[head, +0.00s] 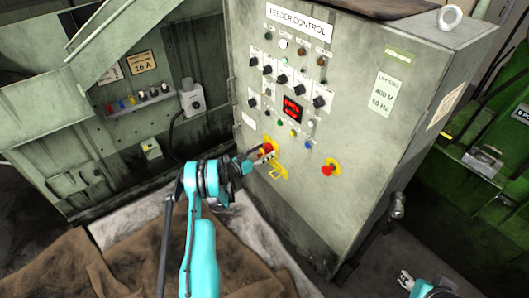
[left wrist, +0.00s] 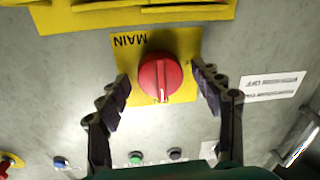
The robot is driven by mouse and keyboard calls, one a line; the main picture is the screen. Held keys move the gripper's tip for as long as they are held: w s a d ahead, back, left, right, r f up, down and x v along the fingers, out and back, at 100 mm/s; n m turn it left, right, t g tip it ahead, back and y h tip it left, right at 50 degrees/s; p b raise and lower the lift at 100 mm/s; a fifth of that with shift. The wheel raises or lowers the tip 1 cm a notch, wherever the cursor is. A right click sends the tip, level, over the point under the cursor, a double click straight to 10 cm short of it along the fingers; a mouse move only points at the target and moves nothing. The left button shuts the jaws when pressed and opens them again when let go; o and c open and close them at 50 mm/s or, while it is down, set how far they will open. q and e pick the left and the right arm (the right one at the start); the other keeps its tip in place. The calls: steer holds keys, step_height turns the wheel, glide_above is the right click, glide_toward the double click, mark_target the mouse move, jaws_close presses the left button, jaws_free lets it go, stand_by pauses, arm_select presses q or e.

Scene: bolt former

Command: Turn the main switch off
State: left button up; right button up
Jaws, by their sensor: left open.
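The main switch is a red rotary knob on a yellow plate on the grey feeder control panel; in the head view the knob (head: 267,148) is partly hidden by my gripper. In the left wrist view the knob (left wrist: 160,77) sits mid-picture, with an upside-down MAIN label above it. My left gripper (head: 252,160) is at the switch; in the wrist view its open fingers (left wrist: 160,82) stand either side of the knob, with visible gaps. A white label (left wrist: 272,86) reading OFF, upside down, is beside the plate. My right gripper (head: 405,280) shows at the lower right, too small to read.
A red emergency-type button (head: 330,167) on yellow is right of the switch. In the wrist view a metal handle (left wrist: 298,138) is at the right edge. A brown cloth (head: 60,270) covers the lower left.

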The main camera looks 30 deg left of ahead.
arm_select(q)
steer(key=c, duration=1.2)
steer(key=shift+o, duration=0.2)
steer(key=n, duration=0.4)
steer(key=shift+r+g, duration=0.1)
steer(key=shift+g, duration=0.2)
steer(key=n, duration=0.4)
steer(key=shift+a+n, duration=0.1)
steer(key=shift+n, duration=0.3)
steer(key=shift+w+a+n+g+h, duration=0.1)
steer(key=shift+n+g+h, duration=0.25)
steer(key=shift+n, duration=3.75)
steer(key=shift+h, duration=0.25)
